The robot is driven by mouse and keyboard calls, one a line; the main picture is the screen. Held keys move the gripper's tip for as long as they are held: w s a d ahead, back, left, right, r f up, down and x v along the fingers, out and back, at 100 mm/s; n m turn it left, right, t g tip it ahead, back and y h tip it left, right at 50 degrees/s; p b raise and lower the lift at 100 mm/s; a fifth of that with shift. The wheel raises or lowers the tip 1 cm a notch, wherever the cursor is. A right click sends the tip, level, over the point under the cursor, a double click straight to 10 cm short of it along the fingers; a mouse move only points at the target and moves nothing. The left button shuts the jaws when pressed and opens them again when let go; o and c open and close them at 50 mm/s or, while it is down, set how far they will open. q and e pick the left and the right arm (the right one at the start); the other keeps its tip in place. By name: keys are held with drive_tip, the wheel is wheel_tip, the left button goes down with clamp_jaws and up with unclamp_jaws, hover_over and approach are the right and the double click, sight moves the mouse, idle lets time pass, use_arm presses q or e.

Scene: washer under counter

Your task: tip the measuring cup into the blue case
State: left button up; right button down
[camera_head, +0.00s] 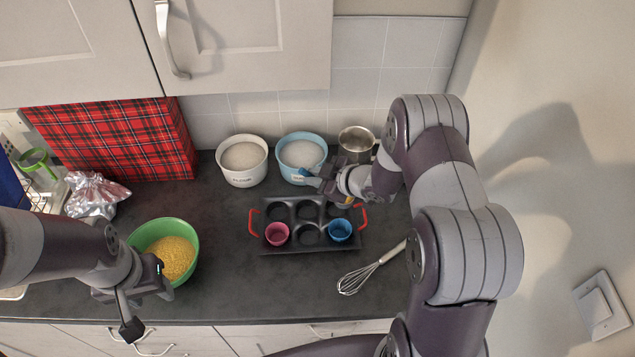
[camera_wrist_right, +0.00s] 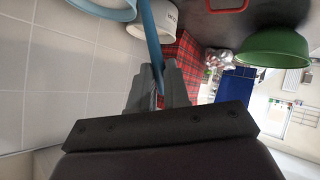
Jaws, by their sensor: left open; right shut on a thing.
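My right gripper (camera_head: 328,181) is shut on the blue handle of the measuring cup (camera_head: 311,172), at the front right of the blue bowl. In the right wrist view the blue handle (camera_wrist_right: 149,36) rises from between the fingers (camera_wrist_right: 158,92) and runs out of the top edge. The cup's contents and exact tilt cannot be told. The blue case (camera_head: 340,230) sits in the front right compartment of the dark muffin tin (camera_head: 308,247), below my right gripper in the picture. My left gripper (camera_head: 148,307) is open and empty in front of the green bowl.
A white bowl (camera_head: 243,178) and a blue bowl (camera_head: 297,180) of white powder stand behind the tin, with a metal pot (camera_head: 357,141) at right. A pink case (camera_head: 276,234) sits front left in the tin. A green bowl (camera_head: 187,226) and a whisk (camera_head: 370,268) flank it.

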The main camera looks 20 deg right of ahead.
drive_tip(key=s+a+f+n+t+b, duration=0.4)
drive_tip(key=n+t+b, duration=0.5)
drive_tip(key=b, duration=2.3)
wheel_tip(320, 180, down, 4)
drive_tip(key=s, duration=0.2)
drive_tip(key=shift+s+h, duration=0.3)
drive_tip(key=shift+s, duration=0.1)
drive_tip(key=shift+a+r, duration=0.1)
drive_tip(key=shift+r, duration=0.1)
